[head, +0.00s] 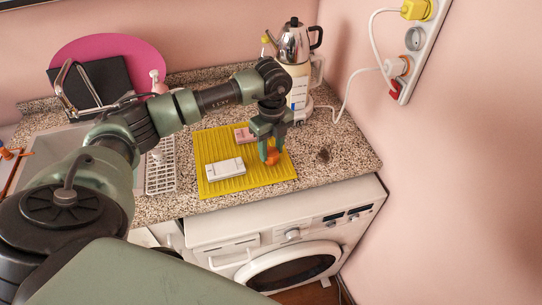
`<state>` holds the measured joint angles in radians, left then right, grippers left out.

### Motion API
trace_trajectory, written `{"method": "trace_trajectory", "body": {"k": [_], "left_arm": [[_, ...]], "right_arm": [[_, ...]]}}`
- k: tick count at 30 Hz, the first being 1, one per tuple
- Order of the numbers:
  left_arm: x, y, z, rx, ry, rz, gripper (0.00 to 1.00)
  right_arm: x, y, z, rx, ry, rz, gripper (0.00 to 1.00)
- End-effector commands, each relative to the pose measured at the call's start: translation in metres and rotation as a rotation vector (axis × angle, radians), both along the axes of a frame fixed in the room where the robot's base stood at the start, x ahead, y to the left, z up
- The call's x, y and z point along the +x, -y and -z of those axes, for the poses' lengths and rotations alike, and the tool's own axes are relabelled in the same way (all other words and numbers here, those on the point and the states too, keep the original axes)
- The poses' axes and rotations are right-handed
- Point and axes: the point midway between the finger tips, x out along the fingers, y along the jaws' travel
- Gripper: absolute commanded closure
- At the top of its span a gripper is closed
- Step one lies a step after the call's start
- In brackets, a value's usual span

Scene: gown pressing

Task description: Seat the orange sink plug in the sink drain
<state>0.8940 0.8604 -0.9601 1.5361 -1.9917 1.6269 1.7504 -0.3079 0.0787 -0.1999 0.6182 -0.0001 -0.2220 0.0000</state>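The orange sink plug (272,157) is on the yellow ribbed mat (220,148), near its right side. My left gripper (271,153) points down right over the plug, with its fingertips at the plug. The fingers look a little apart, with the plug between or just under them; I cannot tell whether they grip it. The sink (62,150) is at the left of the counter, largely covered by my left arm. Its drain is hidden. My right gripper is not in view.
A white box (225,169) and a pink block (243,134) lie on the mat. A metal coffee pot (293,42) stands behind my gripper. A white rack (161,170) lies between sink and mat. The speckled counter (345,150) is mostly free at right, with a small dark item.

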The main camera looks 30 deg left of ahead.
Motion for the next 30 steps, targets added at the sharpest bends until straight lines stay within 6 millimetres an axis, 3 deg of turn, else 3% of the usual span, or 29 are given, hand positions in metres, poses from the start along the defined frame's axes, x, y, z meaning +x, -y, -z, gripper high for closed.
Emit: {"method": "trace_trajectory", "body": {"k": [14,30], "left_arm": [[0.0,0.0,-0.001,0.0,0.0,0.0,1.0],[0.0,0.0,-0.027,0.0,0.0,0.0,1.0]], "right_arm": [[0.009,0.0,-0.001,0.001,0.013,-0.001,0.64],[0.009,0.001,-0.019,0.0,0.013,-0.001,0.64]]}}
